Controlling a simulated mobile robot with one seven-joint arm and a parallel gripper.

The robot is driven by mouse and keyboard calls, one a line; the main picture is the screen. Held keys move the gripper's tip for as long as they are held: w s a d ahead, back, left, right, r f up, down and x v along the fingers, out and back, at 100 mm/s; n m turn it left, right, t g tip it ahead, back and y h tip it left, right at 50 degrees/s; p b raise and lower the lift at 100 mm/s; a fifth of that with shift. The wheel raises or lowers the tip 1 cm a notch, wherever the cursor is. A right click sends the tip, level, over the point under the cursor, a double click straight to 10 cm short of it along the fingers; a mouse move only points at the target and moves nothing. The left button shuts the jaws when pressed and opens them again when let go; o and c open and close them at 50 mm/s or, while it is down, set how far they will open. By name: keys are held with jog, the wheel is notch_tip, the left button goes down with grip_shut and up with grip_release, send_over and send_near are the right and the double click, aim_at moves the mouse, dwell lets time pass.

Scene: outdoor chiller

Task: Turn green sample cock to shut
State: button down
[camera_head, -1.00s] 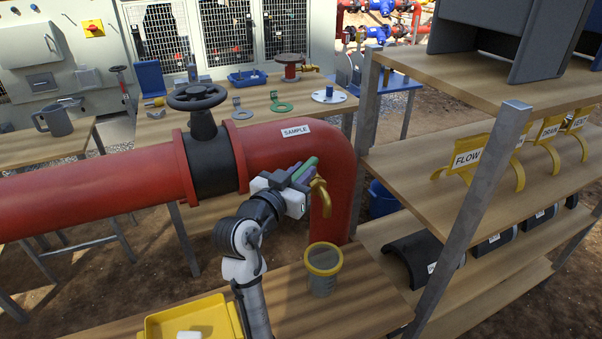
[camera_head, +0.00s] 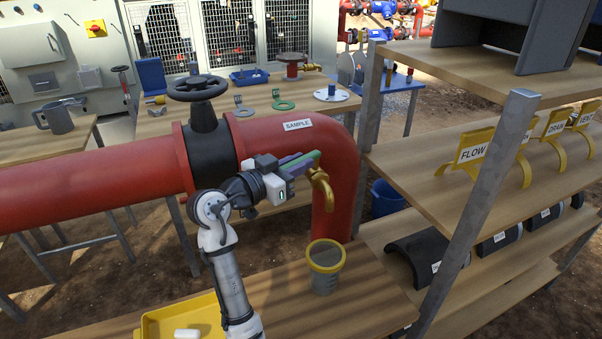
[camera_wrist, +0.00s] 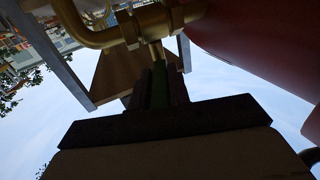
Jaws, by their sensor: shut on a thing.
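The sample cock is a brass fitting (camera_head: 321,184) with a down-turned spout on the red pipe, below the SAMPLE label (camera_head: 297,125). Its green lever (camera_head: 309,157) lies along my gripper (camera_head: 297,163). The gripper is shut on the lever. In the wrist view the green lever (camera_wrist: 159,84) sits between the dark fingers (camera_wrist: 158,94), with the brass body (camera_wrist: 140,27) just beyond. The fingers hide much of the lever. In the head view the lever points left from the cock, tilted slightly.
A grey cup with a yellow rim (camera_head: 325,256) stands on the bench below the spout. A yellow tray (camera_head: 160,322) is at the front left. A shelf post (camera_head: 487,200) stands at right.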

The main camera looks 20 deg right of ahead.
jog(key=shift+w+a+m+g+h, duration=0.1)
jog(key=shift+w+m+g+h, duration=0.2)
jog(key=shift+m+g, duration=0.3)
jog(key=shift+s, duration=0.1)
jog(key=c, duration=1.3)
grip_release()
jog(key=shift+a, duration=0.1)
jog(key=b+v, duration=0.3)
jog(key=v, duration=1)
jog(key=shift+a+r+b, duration=0.1)
jog(key=shift+a+b, duration=0.2)
jog(key=shift+b, duration=0.1)
